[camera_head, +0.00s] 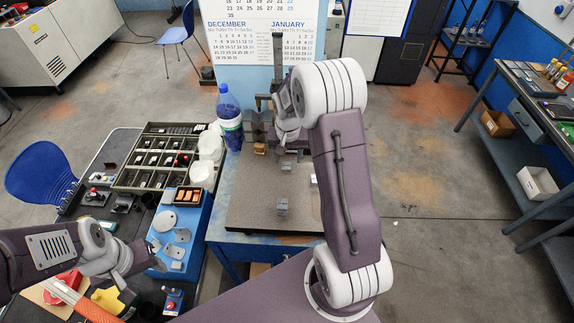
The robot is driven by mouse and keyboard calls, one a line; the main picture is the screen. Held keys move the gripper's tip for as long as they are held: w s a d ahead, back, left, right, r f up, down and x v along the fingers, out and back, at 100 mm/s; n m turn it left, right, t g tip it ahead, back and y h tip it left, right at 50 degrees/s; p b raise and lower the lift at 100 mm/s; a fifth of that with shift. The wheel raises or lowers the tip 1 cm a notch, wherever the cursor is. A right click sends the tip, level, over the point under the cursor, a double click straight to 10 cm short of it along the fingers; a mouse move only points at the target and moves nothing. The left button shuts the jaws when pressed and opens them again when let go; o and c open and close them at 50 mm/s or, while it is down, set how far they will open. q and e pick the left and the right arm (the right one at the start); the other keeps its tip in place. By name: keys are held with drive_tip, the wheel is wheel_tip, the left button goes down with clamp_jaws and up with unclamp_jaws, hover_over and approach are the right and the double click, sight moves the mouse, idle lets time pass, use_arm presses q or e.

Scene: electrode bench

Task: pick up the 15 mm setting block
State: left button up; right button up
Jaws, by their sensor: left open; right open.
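Small grey blocks lie on the flat speckled plate (250,205). One block (282,207) is near the plate's front middle, another block (286,167) is further back, and a paler block (313,180) is beside my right arm. No size marks are readable, so I cannot tell which is the 15 mm setting block. My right gripper (281,144) is open over the back of the plate, partly hidden by its own wrist. My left gripper (140,272) is open at the lower left, near the blue tray and away from the plate. I see nothing held in either.
A height stand (278,62) rises at the plate's back edge. A blue-capped bottle (229,118) stands left of it. A compartment tray (125,178), white tubs (203,174) and a blue tray (164,262) with flat metal parts crowd the left. The plate's left front is clear.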

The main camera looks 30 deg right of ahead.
sight(287, 166)
drive_tip(key=shift+w+f+p, duration=0.8)
drive_tip(key=shift+f, duration=0.15)
wheel_tip(287, 166, down, 3)
drive_tip(key=shift+w+r+p, duration=0.15)
drive_tip(key=shift+p, duration=0.4)
drive_tip(key=shift+s+d+f, duration=0.15)
drive_tip(key=shift+s+f, duration=0.1)
drive_tip(key=shift+f, duration=0.1)
drive_tip(key=shift+w+f, duration=0.1)
drive_tip(key=shift+w, duration=0.15)
clamp_jaws()
use_arm(q)
drive_tip(key=shift+w+r, duration=0.25)
drive_tip(key=shift+r, duration=0.35)
drive_tip(key=shift+w+r, duration=0.2)
drive_tip(key=shift+r, duration=0.4)
use_arm(e)
drive_tip(key=shift+s, duration=0.1)
use_arm(q)
drive_tip(key=shift+s+f, duration=0.1)
